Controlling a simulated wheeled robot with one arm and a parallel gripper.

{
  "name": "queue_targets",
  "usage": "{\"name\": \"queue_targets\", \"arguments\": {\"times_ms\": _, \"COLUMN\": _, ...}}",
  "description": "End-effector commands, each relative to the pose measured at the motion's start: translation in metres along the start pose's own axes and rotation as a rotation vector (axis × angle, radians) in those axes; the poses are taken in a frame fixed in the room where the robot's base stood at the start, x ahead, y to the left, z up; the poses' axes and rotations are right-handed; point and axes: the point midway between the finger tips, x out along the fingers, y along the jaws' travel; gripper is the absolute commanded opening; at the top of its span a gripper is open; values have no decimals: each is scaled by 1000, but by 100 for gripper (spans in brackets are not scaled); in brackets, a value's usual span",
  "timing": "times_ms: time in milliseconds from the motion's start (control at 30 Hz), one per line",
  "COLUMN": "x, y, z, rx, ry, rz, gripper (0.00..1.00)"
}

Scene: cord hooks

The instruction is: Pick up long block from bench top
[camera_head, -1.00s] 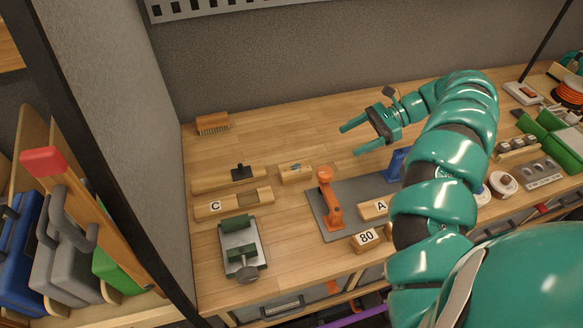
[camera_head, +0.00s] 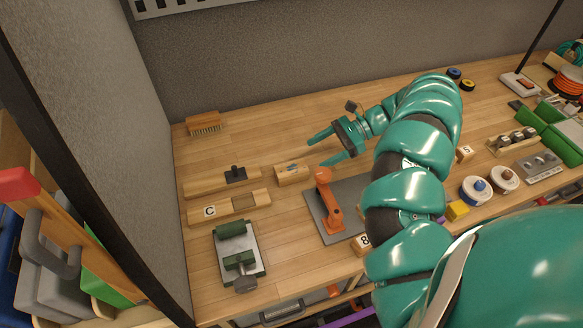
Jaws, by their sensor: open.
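Two long wooden blocks lie side by side on the bench top (camera_head: 290,102) at the left. The rear long block (camera_head: 207,186) carries a dark upright piece near its right end. The front long block (camera_head: 226,208) has a white label C and a recess toward its right. I cannot tell which of the two the task names. My gripper (camera_head: 319,151) is open and empty. Its fingers point left, above the bench behind and to the right of a short wooden block (camera_head: 292,173). It is apart from both long blocks.
A green-and-grey vise (camera_head: 238,256) stands in front of the long blocks. An orange tool (camera_head: 328,200) stands on a grey mat (camera_head: 349,193). A brush (camera_head: 203,124) lies at the back left. A grey partition (camera_head: 98,120) bounds the bench's left side. The back middle is clear.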

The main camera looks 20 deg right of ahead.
Motion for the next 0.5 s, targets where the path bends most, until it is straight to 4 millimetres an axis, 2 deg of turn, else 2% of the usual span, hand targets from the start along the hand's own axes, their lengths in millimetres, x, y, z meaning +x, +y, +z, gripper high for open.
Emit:
{"name": "queue_targets", "arguments": {"times_ms": 33, "x": 10, "y": 1, "z": 5, "rx": 3, "ry": -5, "rz": 6, "gripper": 71}}
{"name": "queue_targets", "arguments": {"times_ms": 200, "x": 37, "y": 0, "z": 3, "rx": 0, "ry": 0, "rz": 2, "gripper": 71}}
{"name": "queue_targets", "arguments": {"times_ms": 500, "x": 54, "y": 0, "z": 0, "rx": 0, "ry": 0, "rz": 2, "gripper": 71}}
